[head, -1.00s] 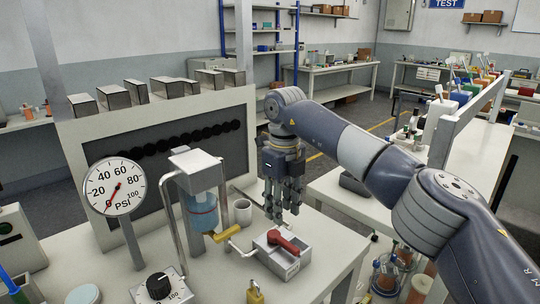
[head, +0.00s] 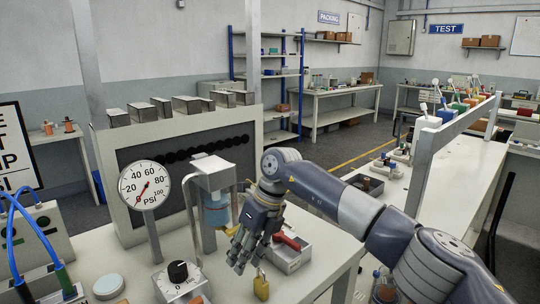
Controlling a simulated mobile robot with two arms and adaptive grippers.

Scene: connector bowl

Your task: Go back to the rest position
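My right gripper (head: 242,266) hangs low over the front of the workbench (head: 225,285), its fingers pointing down and to the left. No object shows between its fingers, but their overlap hides how far they are spread. It covers part of the grey box (head: 291,260) with the red lever (head: 287,241). A yellow padlock (head: 261,286) is just right of the fingertips; I cannot tell if they touch. My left gripper is out of view.
A PSI gauge (head: 144,185) on a post and a blue-liquid vessel (head: 215,211) in a metal frame stand left of my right gripper. A knob box (head: 181,280) is at the front. Blue cables (head: 32,245) are at far left. A metal rail (head: 455,127) stands at right.

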